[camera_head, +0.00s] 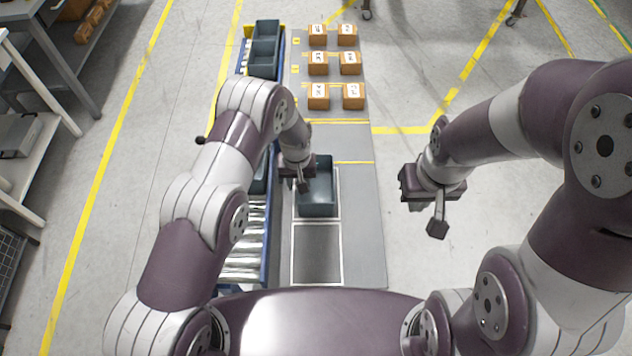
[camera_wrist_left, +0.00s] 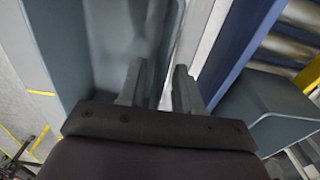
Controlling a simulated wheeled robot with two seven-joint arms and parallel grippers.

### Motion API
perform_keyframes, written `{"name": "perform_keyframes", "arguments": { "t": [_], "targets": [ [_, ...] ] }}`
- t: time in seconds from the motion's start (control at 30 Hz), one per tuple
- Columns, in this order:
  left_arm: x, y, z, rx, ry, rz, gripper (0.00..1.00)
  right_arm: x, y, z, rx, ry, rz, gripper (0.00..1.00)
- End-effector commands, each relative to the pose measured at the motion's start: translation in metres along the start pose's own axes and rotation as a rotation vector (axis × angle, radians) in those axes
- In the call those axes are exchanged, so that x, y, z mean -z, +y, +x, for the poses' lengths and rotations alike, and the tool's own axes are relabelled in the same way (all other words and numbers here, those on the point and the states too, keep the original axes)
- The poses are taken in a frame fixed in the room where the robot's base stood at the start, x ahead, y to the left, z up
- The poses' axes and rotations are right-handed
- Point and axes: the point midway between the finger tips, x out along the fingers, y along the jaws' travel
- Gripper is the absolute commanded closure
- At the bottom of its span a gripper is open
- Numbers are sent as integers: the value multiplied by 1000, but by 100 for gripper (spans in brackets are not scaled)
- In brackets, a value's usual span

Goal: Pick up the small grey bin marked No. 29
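A small grey bin (camera_head: 318,198) stands upright on the grey table, inside the upper of two white outlines. No number is readable on it. My left gripper (camera_head: 303,184) is at its left wall. In the left wrist view the left fingers (camera_wrist_left: 160,85) are apart, one on the inner side of the bin's wall (camera_wrist_left: 85,60) and one on the outer side; the rim runs between them. I cannot see them pressing on it. My right gripper (camera_head: 438,228) hangs empty over the floor, right of the table; its finger gap does not show.
A blue-framed roller conveyor (camera_head: 243,250) runs along the table's left side and bears more grey bins (camera_head: 264,45). Several labelled brown boxes (camera_head: 318,63) stand at the table's far end. The lower white outline (camera_head: 317,255) is empty. Shelving (camera_head: 40,100) stands far left.

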Motion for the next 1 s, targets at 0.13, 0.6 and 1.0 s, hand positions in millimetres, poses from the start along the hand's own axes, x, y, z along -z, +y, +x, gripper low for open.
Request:
{"name": "perform_keyframes", "arguments": {
  "t": [0.13, 0.6, 1.0],
  "targets": [
    [1, 0, 1, -1, 2, 0, 66, 0, 0, 1, 0, -1, 0, 100],
    [1, 0, 0, -1, 2, 0, 100, 0, 0, 1, 0, 0, 0, 100],
    [-3, 4, -40, -1, 3, 3, 100, -4, 0, 32, 0, -1, 0, 100]
  ]
}}
